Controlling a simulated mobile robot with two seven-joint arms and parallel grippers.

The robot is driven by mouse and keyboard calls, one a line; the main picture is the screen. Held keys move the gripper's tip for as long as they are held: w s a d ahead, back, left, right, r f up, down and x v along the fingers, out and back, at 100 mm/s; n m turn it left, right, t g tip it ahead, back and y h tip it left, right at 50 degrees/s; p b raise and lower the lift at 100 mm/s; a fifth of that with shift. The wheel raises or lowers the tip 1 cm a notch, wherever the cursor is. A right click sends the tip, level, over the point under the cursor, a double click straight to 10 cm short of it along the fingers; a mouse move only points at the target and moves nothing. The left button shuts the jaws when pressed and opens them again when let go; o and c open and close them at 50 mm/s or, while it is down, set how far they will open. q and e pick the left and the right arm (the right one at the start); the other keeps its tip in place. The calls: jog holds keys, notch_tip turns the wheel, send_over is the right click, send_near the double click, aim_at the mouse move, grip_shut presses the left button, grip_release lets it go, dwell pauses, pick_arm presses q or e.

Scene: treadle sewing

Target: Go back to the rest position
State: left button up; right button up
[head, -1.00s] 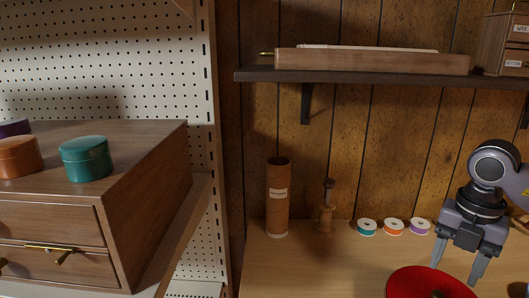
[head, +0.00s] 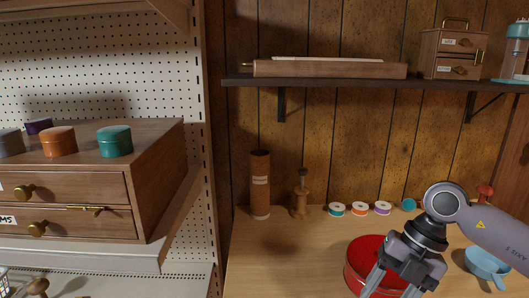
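My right gripper (head: 392,286) comes in from the right, in the lower right of the head view. It points down in front of a round red tin (head: 368,250) on the wooden table (head: 300,250) and hides part of it. Its two fingers are spread apart, and I see nothing between them apart from the tin behind. I cannot tell whether it touches the tin. The fingertips lie near the bottom edge of the view. My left gripper is not in view.
A brown tube (head: 260,190), a wooden spindle (head: 300,200) and several thread spools (head: 359,209) stand along the back. A light blue pan (head: 486,264) lies to the right. A drawer cabinet (head: 160,175) stands left; a shelf (head: 350,80) hangs above.

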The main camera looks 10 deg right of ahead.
jog(key=s+a+r+m+t+y+p, duration=0.1)
jog(key=a+r+m+t+y+p, duration=0.15)
jog(key=a+y, duration=0.6)
jog(key=s+a+r+m+t+y+p, duration=0.1)
jog(key=a+r+t+y, duration=0.25)
jog(key=a+y, duration=0.5)
jog(key=w+d+f+m+t+h+p, duration=0.1)
jog(key=d+f+m+t+h, duration=0.2)
jog(key=f+m+t+h, duration=0.45)
jog(key=d+f+m+t+h+p, duration=0.2)
jog(key=d+f+m+t+h, duration=0.15)
jog(key=m+h, duration=0.55)
jog(key=s+d+f+m+g+h, duration=0.1)
jog(key=s+d+f+m+g, duration=0.1)
jog(key=s+f, duration=0.4)
jog(key=s+d+f+m+g+h+p, duration=0.1)
jog(key=s+d+f+m+g+h, duration=0.1)
jog(key=s+f+m+g, duration=0.2)
notch_tip(320, 180, down, 3)
jog(key=shift+s+d+m, duration=0.2)
jog(key=shift+s+m, duration=0.2)
jog(key=shift+s, duration=0.6)
jog(key=shift+d, duration=0.1)
